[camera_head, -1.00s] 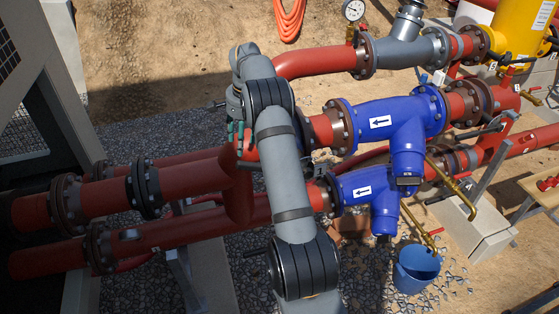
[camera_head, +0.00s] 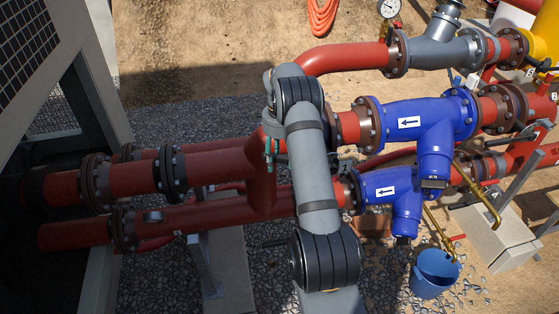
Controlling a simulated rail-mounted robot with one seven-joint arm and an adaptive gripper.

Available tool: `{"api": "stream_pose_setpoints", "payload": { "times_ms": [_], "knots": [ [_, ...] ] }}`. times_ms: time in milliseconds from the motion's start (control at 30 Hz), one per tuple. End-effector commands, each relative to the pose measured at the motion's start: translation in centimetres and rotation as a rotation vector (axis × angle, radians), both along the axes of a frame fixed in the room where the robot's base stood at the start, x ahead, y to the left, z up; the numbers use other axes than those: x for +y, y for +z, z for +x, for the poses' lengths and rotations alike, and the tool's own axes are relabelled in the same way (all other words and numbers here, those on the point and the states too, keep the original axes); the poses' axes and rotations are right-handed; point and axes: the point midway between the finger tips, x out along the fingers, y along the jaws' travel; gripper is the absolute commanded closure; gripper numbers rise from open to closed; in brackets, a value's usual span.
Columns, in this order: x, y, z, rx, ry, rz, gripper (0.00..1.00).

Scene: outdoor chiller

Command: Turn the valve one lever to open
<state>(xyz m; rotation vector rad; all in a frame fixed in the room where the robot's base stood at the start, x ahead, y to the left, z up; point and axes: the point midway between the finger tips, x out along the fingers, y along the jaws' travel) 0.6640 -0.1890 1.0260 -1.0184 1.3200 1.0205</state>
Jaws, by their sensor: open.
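My arm crosses the middle of the view, in front of the red pipes. My gripper (camera_head: 269,149) shows only in part, as small dark-green fingers left of the grey arm link, in front of the upper red pipe; it is open. The rest of it is hidden behind the arm. Contact between the gripper and any lever is not visible.
Two blue fittings (camera_head: 425,118) with white arrow labels stand right of the arm. More dark levers (camera_head: 512,138) sit at the right. A blue bucket (camera_head: 435,272) stands on the gravel below brass pipes.

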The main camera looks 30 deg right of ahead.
Motion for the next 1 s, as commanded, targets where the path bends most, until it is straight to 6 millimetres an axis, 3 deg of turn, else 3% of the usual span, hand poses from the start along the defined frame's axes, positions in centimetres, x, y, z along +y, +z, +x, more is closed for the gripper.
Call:
{"api": "stream_pose_setpoints", "payload": {
  "times_ms": [433,1000],
  "knots": [
    [0.03,-1.17,0.03,-0.001,0.001,0.0,0.53],
    [0.03,-1.14,0.03,-0.001,0.002,0.0,0.86]
  ]
}}
